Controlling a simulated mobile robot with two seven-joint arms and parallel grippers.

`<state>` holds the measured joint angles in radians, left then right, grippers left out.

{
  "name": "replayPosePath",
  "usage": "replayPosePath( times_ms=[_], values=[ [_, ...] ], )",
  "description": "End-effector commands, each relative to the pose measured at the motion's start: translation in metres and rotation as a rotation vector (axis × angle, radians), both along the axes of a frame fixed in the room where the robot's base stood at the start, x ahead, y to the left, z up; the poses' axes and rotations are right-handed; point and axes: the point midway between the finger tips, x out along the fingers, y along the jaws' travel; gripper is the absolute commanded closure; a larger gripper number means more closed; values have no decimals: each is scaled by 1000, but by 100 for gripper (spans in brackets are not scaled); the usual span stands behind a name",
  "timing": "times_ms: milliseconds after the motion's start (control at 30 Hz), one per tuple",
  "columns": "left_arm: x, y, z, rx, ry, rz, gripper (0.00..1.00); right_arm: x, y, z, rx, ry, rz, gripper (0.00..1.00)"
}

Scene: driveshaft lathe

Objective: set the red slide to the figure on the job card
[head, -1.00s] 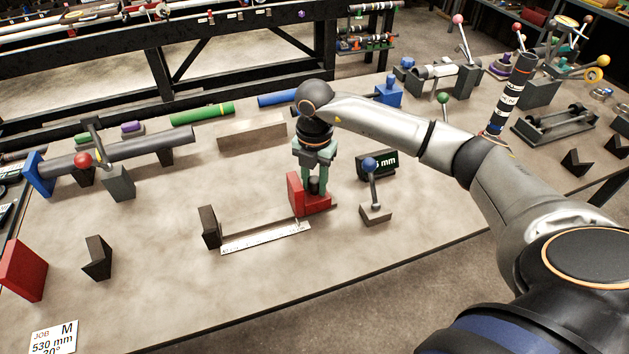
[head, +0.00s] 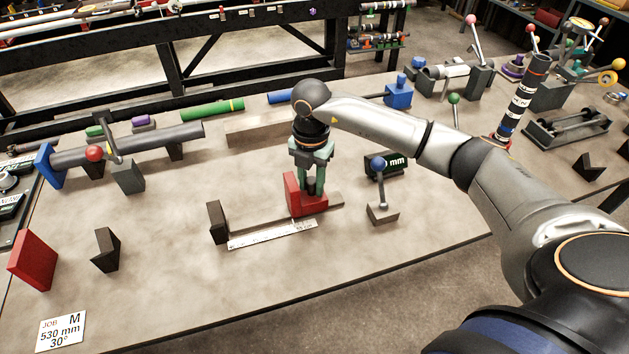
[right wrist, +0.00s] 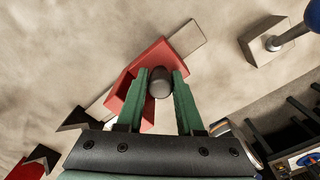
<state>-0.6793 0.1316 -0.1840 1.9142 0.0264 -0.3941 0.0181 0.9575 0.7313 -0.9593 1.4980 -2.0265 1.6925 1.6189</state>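The red slide (head: 309,206) sits on a flat rail, between the dark end block (head: 217,222) and the rail's right end (head: 337,202). A white ruler (head: 272,234) lies along the rail's front; its figures are too small to read. My right gripper (head: 313,188) points down at the slide. In the right wrist view its green fingers (right wrist: 160,82) are shut on the slide's dark round knob (right wrist: 161,83). The job card (head: 62,331) at the lower left reads "M, 530 mm, 30°". A dark display (head: 397,163) shows "mm"; its number is hidden behind a blue-ball lever. My left gripper is out of view.
The blue-ball lever (head: 380,190) on its grey base stands just right of the slide. A dark wedge (head: 105,250) and a red plate (head: 34,260) stand at the left. A long block (head: 262,129) lies behind.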

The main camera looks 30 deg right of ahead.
Motion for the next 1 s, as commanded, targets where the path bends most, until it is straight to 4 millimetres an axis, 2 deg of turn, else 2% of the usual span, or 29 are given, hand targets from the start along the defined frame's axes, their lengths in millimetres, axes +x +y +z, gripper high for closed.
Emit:
replayPosePath(
  times_ms=[67,333,433,567,800,1000],
  values=[
    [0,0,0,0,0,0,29,0,0,1,0,-1,0,54],
    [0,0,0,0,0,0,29,0,-1,1,-2,-1,-1,54],
    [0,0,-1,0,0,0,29,1,-1,7,-2,-2,-1,54],
    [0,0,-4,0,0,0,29,1,-1,28,-1,-5,-1,54],
    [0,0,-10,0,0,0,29,1,-1,82,0,-7,0,54],
    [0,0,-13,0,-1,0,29,1,0,113,-1,-4,-1,54]
  ],
)
